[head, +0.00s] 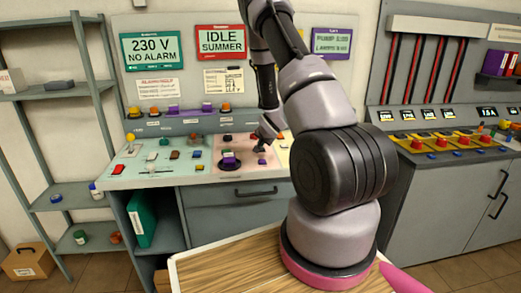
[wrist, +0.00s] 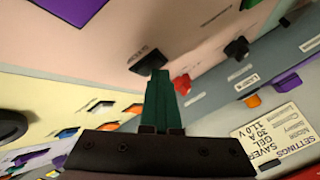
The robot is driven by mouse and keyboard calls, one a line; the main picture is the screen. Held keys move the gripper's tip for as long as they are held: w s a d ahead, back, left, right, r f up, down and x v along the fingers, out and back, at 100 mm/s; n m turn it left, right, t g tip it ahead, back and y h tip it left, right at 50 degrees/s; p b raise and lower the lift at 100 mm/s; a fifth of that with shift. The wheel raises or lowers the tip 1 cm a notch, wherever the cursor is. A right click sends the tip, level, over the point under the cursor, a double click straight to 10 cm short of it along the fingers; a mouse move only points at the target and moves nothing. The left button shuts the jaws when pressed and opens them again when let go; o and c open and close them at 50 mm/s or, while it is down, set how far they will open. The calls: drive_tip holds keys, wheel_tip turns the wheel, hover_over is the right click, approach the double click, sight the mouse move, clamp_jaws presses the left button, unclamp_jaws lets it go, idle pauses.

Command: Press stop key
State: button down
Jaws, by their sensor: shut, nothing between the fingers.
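My gripper (head: 262,142) is over the pink section of the sloped control panel (head: 150,173) in the head view. In the wrist view its green fingers (wrist: 158,75) are shut together and empty. Their tips overlap the lower edge of a small black key (wrist: 149,57) on the pink surface; I cannot tell whether they touch it. A small label lies beside this key, too blurred to read surely. A red key (wrist: 182,84) and another black key (wrist: 236,47) are to the right. I cannot tell by its label which one is the stop key.
A purple part (wrist: 72,8) and a dark round knob (wrist: 10,126) are at the left of the wrist view. A settings card (wrist: 275,138) is at lower right. In the head view, a second console (head: 440,160) stands right and a shelf rack (head: 60,95) left.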

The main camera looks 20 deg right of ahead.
drive_tip(key=shift+r, duration=0.8)
drive_tip(key=shift+r, duration=0.1)
drive_tip(key=shift+r, duration=2.4)
drive_tip(key=shift+r, duration=0.25)
wheel_tip(320, 180, up, 12)
hover_over(261, 150)
drive_tip(key=s+a, duration=0.3)
drive_tip(key=s+a+r+n, duration=0.2)
drive_tip(key=s+a+r, duration=0.2)
drive_tip(key=s+r, duration=0.4)
drive_tip(key=s+a+r+n+y, duration=0.1)
drive_tip(key=s+a+r, duration=0.2)
drive_tip(key=s, duration=0.5)
drive_tip(key=s+a+r+n+g+y, duration=0.1)
drive_tip(key=s+a+r, duration=0.3)
drive_tip(key=s, duration=0.4)
drive_tip(key=s+a+r+n+y, duration=0.1)
drive_tip(key=s+a+r, duration=0.3)
drive_tip(key=s, duration=0.4)
drive_tip(key=shift+s+r+n+g+y, duration=0.3)
drive_tip(key=shift+r+n+g, duration=0.15)
drive_tip(key=shift+n, duration=0.45)
